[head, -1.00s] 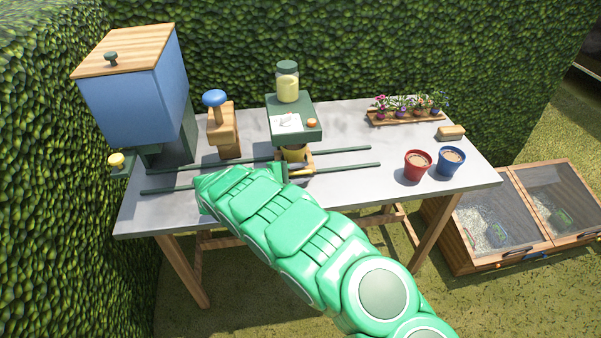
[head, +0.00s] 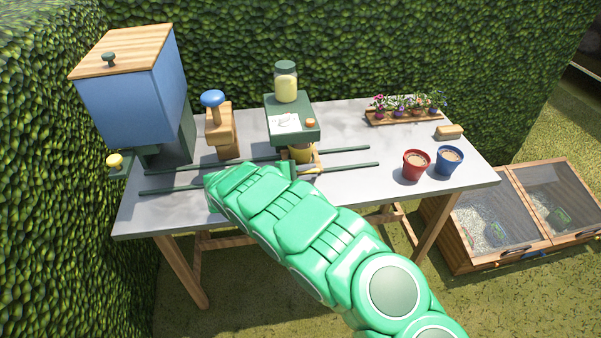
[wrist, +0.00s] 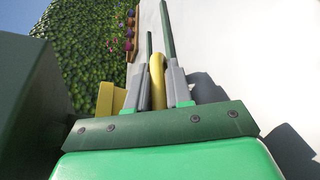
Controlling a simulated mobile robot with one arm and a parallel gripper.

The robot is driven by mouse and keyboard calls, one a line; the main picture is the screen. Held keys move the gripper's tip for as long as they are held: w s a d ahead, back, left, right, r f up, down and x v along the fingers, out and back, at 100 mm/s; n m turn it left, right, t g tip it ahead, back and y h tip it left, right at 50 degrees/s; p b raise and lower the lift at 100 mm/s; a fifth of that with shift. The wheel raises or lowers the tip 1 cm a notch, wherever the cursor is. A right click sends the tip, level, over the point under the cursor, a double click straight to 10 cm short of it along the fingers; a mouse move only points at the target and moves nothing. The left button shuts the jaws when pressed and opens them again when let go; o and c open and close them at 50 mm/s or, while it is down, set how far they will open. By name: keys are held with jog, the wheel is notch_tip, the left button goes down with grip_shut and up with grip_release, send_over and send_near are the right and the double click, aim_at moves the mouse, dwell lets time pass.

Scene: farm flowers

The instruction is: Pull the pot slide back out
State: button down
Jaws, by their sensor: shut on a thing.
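The pot slide (head: 317,158) is a small wooden carriage on two dark green rails, under the right part of the green dispenser (head: 292,128). A yellow pot (head: 299,153) sits on it, partly hidden under the dispenser. The slide's yellow handle (head: 310,170) faces my side of the table. My gripper (wrist: 159,80) is shut on this handle; the yellow bar (wrist: 157,66) shows between the grey fingers in the wrist view. The yellow pot (wrist: 106,99) is just left of the fingers there. My arm hides part of the rails and most of the gripper in the head view.
The rails (head: 350,166) run clear to the right of the slide. A red pot (head: 416,165) and a blue pot (head: 450,160) stand farther right. A blue hopper (head: 130,100) and a wooden stand with a blue knob (head: 213,98) are left. A flower tray (head: 405,117) is behind.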

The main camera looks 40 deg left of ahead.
jog(key=w+d, duration=1.4)
jog(key=shift+r, duration=0.1)
jog(key=c, duration=1.2)
grip_release()
jog(key=shift+d, duration=0.1)
jog(key=shift+c, duration=0.2)
jog(key=shift+o, duration=0.6)
jog(key=shift+v, duration=4)
jog(key=shift+w, duration=0.1)
